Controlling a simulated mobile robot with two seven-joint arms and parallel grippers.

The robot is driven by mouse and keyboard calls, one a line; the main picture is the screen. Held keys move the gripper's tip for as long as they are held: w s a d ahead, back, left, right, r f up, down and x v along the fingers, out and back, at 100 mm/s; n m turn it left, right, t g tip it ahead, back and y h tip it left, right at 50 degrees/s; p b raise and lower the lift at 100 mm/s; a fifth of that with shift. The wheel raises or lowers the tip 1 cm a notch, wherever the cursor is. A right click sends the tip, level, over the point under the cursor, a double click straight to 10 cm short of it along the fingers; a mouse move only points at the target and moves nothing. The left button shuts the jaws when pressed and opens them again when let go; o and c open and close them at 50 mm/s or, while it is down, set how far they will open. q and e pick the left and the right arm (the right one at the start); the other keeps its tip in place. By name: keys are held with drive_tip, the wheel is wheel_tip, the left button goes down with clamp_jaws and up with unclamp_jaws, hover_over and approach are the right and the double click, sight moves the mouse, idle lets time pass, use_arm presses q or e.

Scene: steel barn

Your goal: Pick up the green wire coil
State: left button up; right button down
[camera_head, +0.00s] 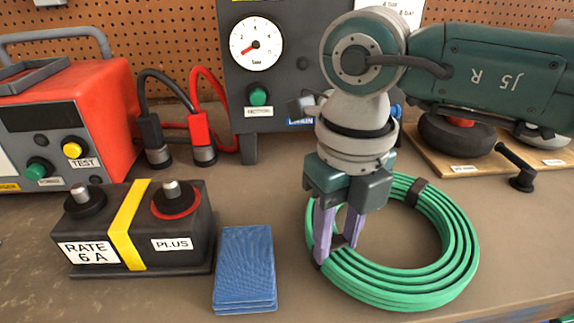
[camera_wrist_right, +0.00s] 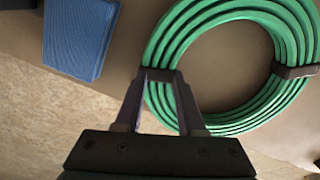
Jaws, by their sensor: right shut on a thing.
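The green wire coil (camera_head: 452,247) lies flat on the brown bench, bound with dark ties. My right gripper (camera_head: 335,243) reaches down over the coil's left side, its purple fingers straddling the strands at a dark tie. In the right wrist view the fingers (camera_wrist_right: 163,85) are shut on the coil (camera_wrist_right: 217,15) at that tie. The coil appears to rest on the bench. Part of its upper left is hidden behind my gripper in the head view. My left gripper is not in view.
A stack of blue cloths (camera_head: 245,268) lies just left of the coil. A black battery block (camera_head: 133,262) and a red charger (camera_head: 98,120) stand further left. A dark gauge box (camera_head: 265,85) stands behind. A wooden board (camera_head: 440,160) with dark round parts is at the back right.

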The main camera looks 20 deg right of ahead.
wheel_tip(320, 180, up, 20)
drive_tip(key=p, duration=0.1)
drive_tip(key=shift+f, duration=0.25)
idle(1.0)
